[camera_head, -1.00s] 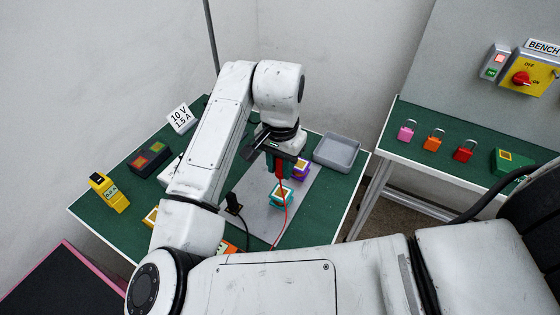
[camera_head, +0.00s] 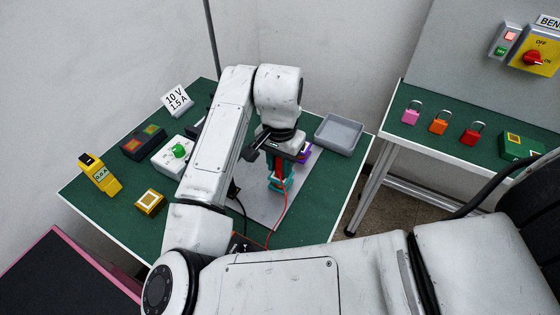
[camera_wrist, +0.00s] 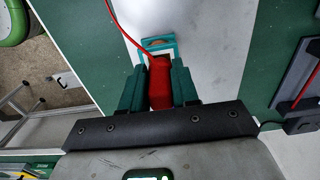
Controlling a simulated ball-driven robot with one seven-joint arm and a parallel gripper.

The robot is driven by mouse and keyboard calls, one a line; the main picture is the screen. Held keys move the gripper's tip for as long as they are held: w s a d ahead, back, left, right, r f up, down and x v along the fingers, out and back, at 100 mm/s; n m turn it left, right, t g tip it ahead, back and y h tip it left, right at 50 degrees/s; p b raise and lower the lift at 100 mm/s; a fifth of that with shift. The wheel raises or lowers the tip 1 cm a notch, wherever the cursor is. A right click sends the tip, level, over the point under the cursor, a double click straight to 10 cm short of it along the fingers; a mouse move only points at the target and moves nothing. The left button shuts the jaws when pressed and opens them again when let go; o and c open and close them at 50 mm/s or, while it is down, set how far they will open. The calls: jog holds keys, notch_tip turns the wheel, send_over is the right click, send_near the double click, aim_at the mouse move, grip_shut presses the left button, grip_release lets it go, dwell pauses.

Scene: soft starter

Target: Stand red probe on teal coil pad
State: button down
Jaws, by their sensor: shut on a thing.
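My gripper (camera_head: 277,180) is shut on the red probe (camera_wrist: 160,82), which sits between its two dark green fingers in the wrist view. A red lead runs from the probe. The teal coil pad (camera_wrist: 171,45) shows just beyond the fingertips as a teal frame around a pale opening. In the head view the teal pad (camera_head: 289,183) is low at the fingers and partly hidden by them. The probe's lower end is at or just over the pad; I cannot tell whether they touch.
A purple block (camera_head: 305,155) stands close behind the gripper on the grey plate. A grey tray (camera_head: 338,134) is at the back right. A yellow block (camera_head: 150,202), a yellow meter (camera_head: 100,175) and a white box with a green knob (camera_head: 174,155) are on the left.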

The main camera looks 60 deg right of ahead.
jog(key=c, duration=0.8)
grip_release()
jog(key=shift+r, duration=0.1)
notch_tip(320, 180, up, 11)
jog(key=shift+f, duration=0.2)
dwell(0.3)
